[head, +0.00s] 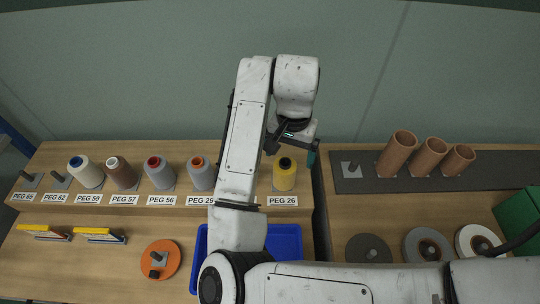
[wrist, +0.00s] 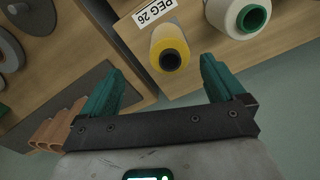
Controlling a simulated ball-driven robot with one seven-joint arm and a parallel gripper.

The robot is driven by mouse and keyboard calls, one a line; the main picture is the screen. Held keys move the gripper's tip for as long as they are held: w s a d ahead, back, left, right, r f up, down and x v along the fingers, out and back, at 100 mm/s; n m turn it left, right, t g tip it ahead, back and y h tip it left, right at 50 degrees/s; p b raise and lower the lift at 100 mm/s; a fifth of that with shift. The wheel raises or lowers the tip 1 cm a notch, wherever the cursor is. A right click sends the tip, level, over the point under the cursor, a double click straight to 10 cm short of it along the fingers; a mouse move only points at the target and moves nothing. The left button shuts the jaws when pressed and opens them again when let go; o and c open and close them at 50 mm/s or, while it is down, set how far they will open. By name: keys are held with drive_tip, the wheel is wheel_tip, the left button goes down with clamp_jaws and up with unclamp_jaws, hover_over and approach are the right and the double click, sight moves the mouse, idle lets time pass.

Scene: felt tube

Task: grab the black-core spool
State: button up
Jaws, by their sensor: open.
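The black-core spool is yellow and stands on the wooden shelf behind the PEG 26 label in the head view (head: 285,179). In the wrist view the yellow spool (wrist: 166,40) shows its dark core end facing the camera. My gripper (wrist: 162,66) is open and empty, with teal fingers to either side of the spool in the picture. I cannot tell how far the fingertips are from it. In the head view my gripper (head: 294,140) is above and behind the yellow spool, partly hidden by my arm.
A cream spool with a green core (wrist: 244,14) sits beside the yellow one. Several other spools, such as the grey PEG 56 one (head: 160,176), line the shelf leftward. A blue bin (head: 285,240) is in front. Brown tubes (head: 396,155) stand on the right.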

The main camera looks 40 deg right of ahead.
sight(284, 171)
drive_tip(key=f, duration=0.2)
drive_tip(key=f+b, duration=0.1)
drive_tip(key=f, duration=0.1)
drive_tip(key=w+f+b, duration=0.1)
drive_tip(key=f, duration=0.1)
drive_tip(key=shift+d+f, duration=0.1)
drive_tip(key=shift+d, duration=0.05)
drive_tip(key=shift+w+d+f, duration=0.1)
drive_tip(key=shift+w+f, duration=0.1)
drive_tip(key=shift+f, duration=0.95)
drive_tip(key=shift+w+d+f, duration=0.1)
drive_tip(key=shift+w+f, duration=0.05)
drive_tip(key=shift+f, duration=1)
drive_tip(key=shift+c, duration=0.3)
drive_tip(key=c, duration=1.3)
drive_tip(key=shift+o, duration=0.2)
drive_tip(key=shift+r, duration=0.1)
